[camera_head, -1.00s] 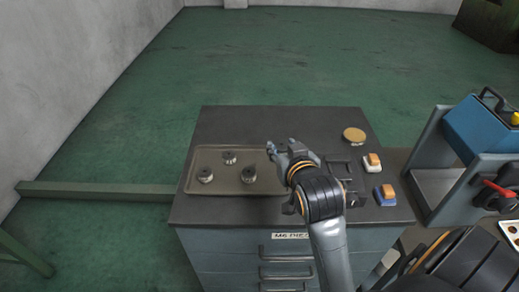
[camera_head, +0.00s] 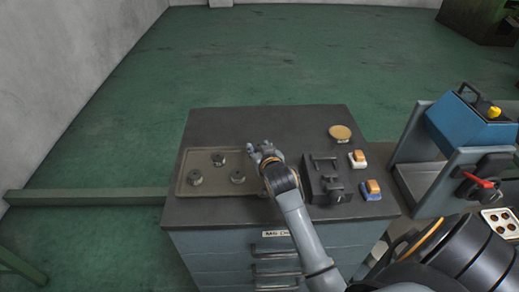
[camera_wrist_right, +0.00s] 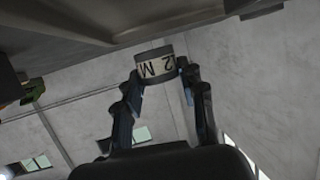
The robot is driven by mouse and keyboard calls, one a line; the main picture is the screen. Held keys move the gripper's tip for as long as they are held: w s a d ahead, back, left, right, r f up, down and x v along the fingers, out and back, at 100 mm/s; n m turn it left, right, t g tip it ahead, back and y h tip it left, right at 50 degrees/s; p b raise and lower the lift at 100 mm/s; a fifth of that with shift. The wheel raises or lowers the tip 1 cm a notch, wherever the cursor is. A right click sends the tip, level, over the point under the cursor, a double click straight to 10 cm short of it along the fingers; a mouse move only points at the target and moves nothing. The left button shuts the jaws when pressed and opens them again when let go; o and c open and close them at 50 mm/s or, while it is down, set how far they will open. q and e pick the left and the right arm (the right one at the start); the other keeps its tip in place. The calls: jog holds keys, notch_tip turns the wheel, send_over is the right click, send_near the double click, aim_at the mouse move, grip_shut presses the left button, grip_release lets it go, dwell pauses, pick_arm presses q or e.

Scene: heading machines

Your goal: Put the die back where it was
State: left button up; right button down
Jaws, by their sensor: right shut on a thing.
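My right gripper (camera_head: 256,147) is over the back right corner of the shallow tan tray (camera_head: 184,188) on the cabinet top. In the right wrist view the gripper (camera_wrist_right: 158,78) is shut on a round die (camera_wrist_right: 155,66) with a light label that reads "M" and "2" upside down. The held die is hard to make out in the head view. Three other dies stand in the tray: one at the back (camera_head: 220,158), one at the front left (camera_head: 195,177) and one at the front right (camera_head: 238,177). My left gripper is not in view.
Right of the tray on the cabinet (camera_head: 280,117) stand a black fixture (camera_head: 325,182), a round tan disc (camera_head: 340,132) and two orange-topped blocks (camera_head: 358,159) (camera_head: 371,190). A blue machine (camera_head: 465,125) stands farther right. The cabinet's back strip is clear.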

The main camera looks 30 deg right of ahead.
jog(key=shift+f, duration=0.35)
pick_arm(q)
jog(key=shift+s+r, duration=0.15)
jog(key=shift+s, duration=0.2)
pick_arm(e)
jog(key=shift+f, duration=0.1)
jog(key=shift+f, duration=0.1)
jog(key=shift+f, duration=0.55)
jog(key=c, duration=0.8)
grip_release()
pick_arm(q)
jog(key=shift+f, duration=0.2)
